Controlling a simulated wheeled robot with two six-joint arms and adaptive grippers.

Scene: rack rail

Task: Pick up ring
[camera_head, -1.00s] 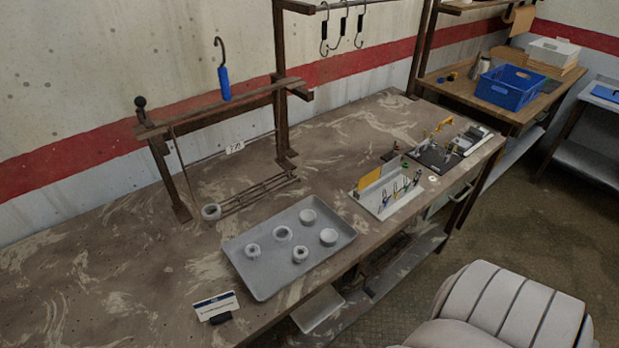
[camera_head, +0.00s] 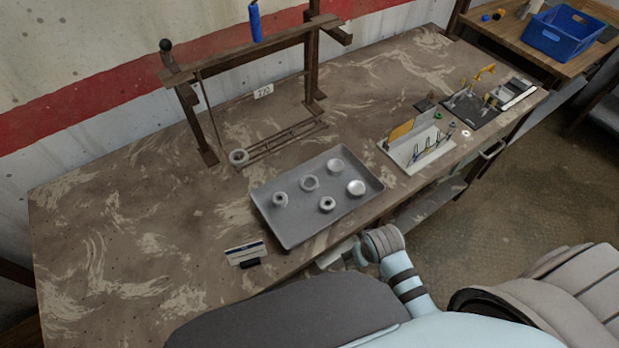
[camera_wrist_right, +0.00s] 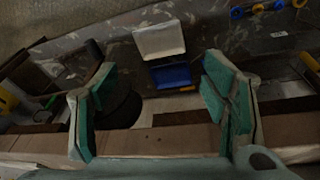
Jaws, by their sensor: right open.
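Several pale round pieces lie on a grey tray (camera_head: 290,235) in the head view. A flat open ring (camera_head: 309,183) lies in the tray's middle, a holed piece (camera_head: 280,199) at the left, and another holed piece (camera_head: 326,204) at the front. Another ring (camera_head: 239,156) is at the left end of the rack rails, off the tray. My right gripper (camera_head: 345,257) is low by the table's front edge, apart from the tray and partly hidden. In the right wrist view, my right gripper (camera_wrist_right: 158,95) is open with nothing between its fingers. My left gripper is not in view.
A rusty rack (camera_head: 240,55) stands behind the tray. The table's left part is clear.

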